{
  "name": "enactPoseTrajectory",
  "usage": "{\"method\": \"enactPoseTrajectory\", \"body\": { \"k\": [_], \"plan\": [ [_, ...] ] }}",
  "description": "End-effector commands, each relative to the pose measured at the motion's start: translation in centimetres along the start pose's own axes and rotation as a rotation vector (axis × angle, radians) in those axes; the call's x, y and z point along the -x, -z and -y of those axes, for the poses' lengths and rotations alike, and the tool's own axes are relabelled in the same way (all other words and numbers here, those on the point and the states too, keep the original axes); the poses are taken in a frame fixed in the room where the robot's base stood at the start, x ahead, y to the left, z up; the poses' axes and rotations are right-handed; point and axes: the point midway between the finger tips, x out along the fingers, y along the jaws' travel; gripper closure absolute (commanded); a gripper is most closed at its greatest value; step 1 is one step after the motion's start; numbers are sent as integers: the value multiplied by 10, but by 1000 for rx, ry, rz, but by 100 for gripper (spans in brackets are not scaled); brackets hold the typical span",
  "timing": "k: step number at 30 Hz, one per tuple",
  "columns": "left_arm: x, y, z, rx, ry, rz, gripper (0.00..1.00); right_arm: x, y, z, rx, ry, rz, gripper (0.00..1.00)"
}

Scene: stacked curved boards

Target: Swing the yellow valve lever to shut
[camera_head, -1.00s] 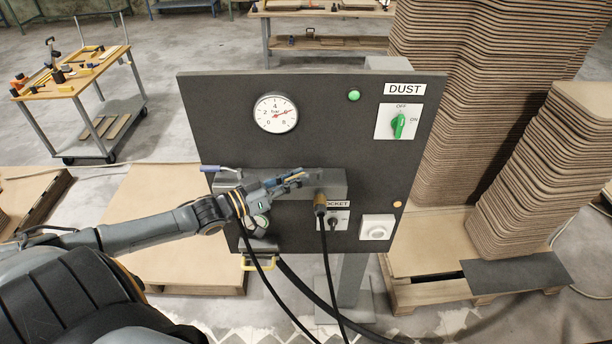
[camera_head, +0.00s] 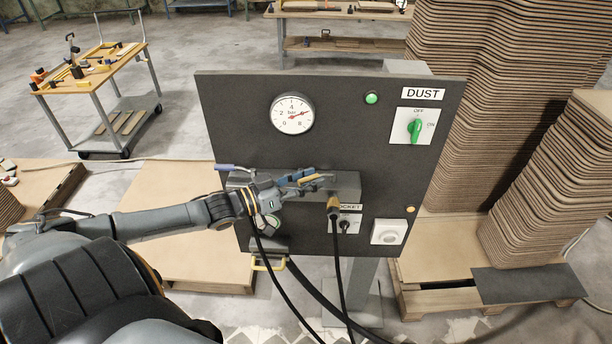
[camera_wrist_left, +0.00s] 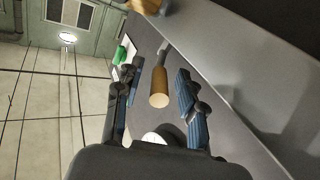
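The yellow valve lever (camera_head: 310,180) points out from the grey box on the panel, partly hidden by my fingers in the head view. In the left wrist view its ochre grip (camera_wrist_left: 159,88) on a thin grey stem lies between my two blue-padded fingers. My left gripper (camera_head: 303,181) is open around the lever, with a visible gap on each side of the grip in the wrist view (camera_wrist_left: 160,98). Whether a finger touches it farther in cannot be told. My right gripper is not in view.
The dark panel (camera_head: 360,140) carries a gauge (camera_head: 292,114), a green DUST switch (camera_head: 415,130) and a blue-handled lever (camera_head: 232,168). Stacked boards (camera_head: 540,180) stand at right.

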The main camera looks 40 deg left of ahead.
Motion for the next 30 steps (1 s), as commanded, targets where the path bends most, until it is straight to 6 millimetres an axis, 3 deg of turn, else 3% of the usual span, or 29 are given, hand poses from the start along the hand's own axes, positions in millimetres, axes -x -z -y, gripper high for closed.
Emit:
{"method": "enactPoseTrajectory", "body": {
  "k": [8,30],
  "plan": [
    [16,-2,0,2,1,4,61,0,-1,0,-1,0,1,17],
    [105,-2,1,2,3,3,61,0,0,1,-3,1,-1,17]
  ]
}}
